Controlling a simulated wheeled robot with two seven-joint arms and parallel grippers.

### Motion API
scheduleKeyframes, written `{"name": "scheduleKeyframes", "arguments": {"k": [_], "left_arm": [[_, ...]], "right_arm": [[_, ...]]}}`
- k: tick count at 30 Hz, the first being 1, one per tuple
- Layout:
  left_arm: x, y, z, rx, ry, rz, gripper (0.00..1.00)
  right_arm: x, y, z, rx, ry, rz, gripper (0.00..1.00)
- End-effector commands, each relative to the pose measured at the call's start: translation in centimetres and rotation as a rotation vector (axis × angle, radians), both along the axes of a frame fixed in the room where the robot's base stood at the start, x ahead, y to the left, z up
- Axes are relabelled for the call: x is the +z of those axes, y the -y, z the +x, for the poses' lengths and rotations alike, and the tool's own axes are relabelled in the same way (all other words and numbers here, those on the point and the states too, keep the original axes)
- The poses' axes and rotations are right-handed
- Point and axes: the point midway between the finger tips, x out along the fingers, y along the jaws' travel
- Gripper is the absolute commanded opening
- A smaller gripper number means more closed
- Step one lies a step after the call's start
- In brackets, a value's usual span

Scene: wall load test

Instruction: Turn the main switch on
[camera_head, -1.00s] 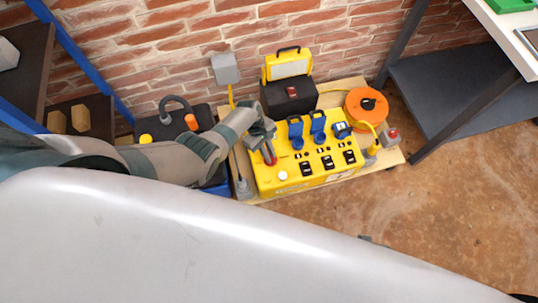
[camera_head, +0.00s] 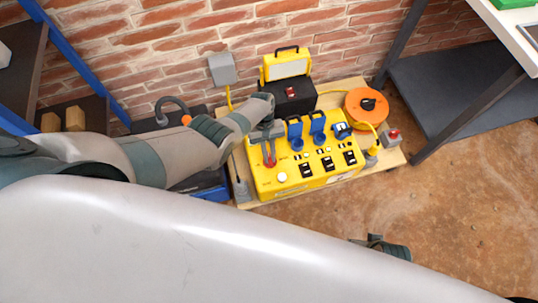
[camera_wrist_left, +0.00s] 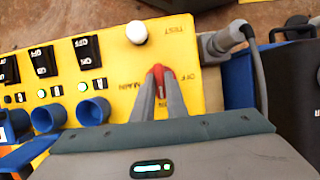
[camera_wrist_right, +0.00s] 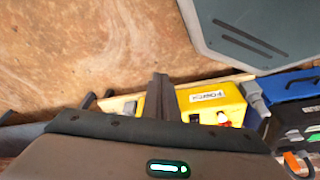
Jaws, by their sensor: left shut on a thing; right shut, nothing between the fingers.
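The yellow power box (camera_head: 315,178) sits on a wooden pallet against the brick wall. Its red main switch handle (camera_head: 269,161) is at the left of the box's top. My left gripper (camera_head: 267,140) is at this handle. In the left wrist view, the left fingers (camera_wrist_left: 160,92) are shut on the red handle (camera_wrist_left: 158,71), near the printed words MAIN and OFF. The fingers hide part of the handle. My right gripper shows in the right wrist view with its fingers (camera_wrist_right: 159,92) shut and empty, away from the switch.
The box also carries a white knob (camera_head: 282,177), blue sockets (camera_head: 318,128) and black breaker switches (camera_head: 327,163). An orange cable reel (camera_head: 366,104) and a black-and-yellow work light (camera_head: 289,92) stand beside it. Open floor (camera_head: 450,215) lies at the right.

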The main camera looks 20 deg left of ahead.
Motion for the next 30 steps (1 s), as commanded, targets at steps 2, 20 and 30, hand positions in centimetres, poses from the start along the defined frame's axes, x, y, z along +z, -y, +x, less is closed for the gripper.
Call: {"name": "scheduleKeyframes", "arguments": {"k": [2,20,30], "left_arm": [[0.0,0.0,-0.1,-0.004,0.000,0.000,0.00],[0.0,0.0,0.0,-0.001,0.001,0.001,0.31],[1.0,-0.2,0.4,-0.001,0.002,0.001,0.31]], "right_arm": [[0.0,0.0,0.0,0.000,0.000,0.000,0.00],[0.0,0.0,0.0,0.000,0.000,0.000,0.00],[-1.1,0.0,0.2,0.001,-0.001,0.001,0.00]]}}
